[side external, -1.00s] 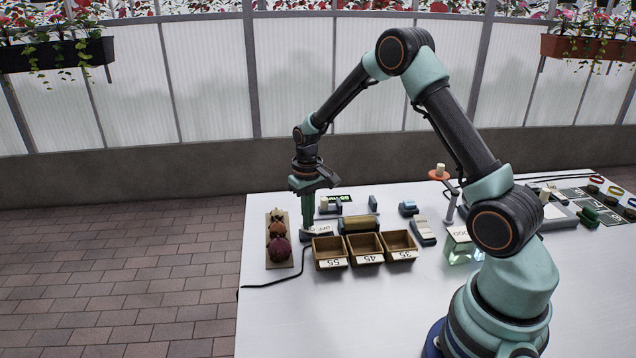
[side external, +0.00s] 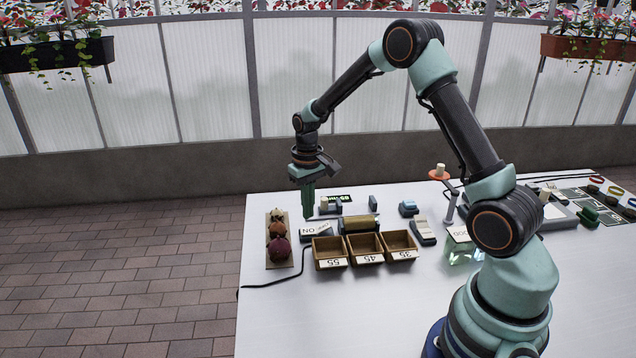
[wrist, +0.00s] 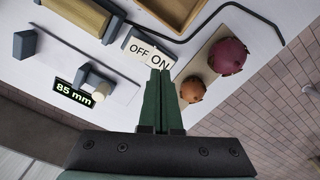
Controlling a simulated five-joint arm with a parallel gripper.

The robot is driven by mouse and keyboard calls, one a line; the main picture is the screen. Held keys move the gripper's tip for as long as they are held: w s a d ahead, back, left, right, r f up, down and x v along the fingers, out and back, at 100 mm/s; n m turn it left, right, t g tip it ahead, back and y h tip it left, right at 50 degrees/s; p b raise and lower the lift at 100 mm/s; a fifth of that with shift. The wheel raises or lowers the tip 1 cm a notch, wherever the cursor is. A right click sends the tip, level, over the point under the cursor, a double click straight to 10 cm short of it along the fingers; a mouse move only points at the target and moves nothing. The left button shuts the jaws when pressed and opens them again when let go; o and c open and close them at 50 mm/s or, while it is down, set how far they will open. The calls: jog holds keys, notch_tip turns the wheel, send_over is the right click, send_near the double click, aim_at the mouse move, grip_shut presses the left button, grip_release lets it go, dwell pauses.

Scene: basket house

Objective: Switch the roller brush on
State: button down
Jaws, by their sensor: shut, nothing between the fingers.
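The switch (side external: 316,232) is a small block with white plates marked OFF and ON, at the left of the table behind the boxes. In the wrist view, the switch (wrist: 150,52) shows both labels, and the ON plate is closest to my fingertips. I cannot tell for sure which side is pressed. The roller brush (side external: 360,224), a tan cylinder in a dark holder, lies right of the switch; it also shows in the wrist view (wrist: 78,14). My gripper (side external: 308,215) is shut and empty, pointing down just above the switch; its green fingers (wrist: 160,72) fill the lower middle of the wrist view.
A wooden board (side external: 268,256) with several round items stands left of the switch. Three open wooden boxes (side external: 329,264) stand in front. A gauge with an 85 mm display (wrist: 73,94) is behind. A black cable (side external: 272,284) runs along the left table edge.

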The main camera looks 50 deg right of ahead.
jog(key=shift+r, duration=1.85)
notch_tip(320, 180, up, 11)
jog(key=n+t, duration=0.1)
jog(key=t, duration=0.1)
send_over(309, 230)
jog(key=s+a, duration=0.5)
jog(key=a, duration=0.1)
jog(key=s+a+r+n+t, duration=0.1)
jog(key=s+a+r, duration=0.1)
jog(key=s, duration=0.3)
jog(key=s+a+r+n+t, duration=0.1)
jog(key=s+a+r+t, duration=0.1)
jog(key=s, duration=0.4)
jog(key=shift+a+t, duration=0.3)
jog(key=shift+a, duration=0.6)
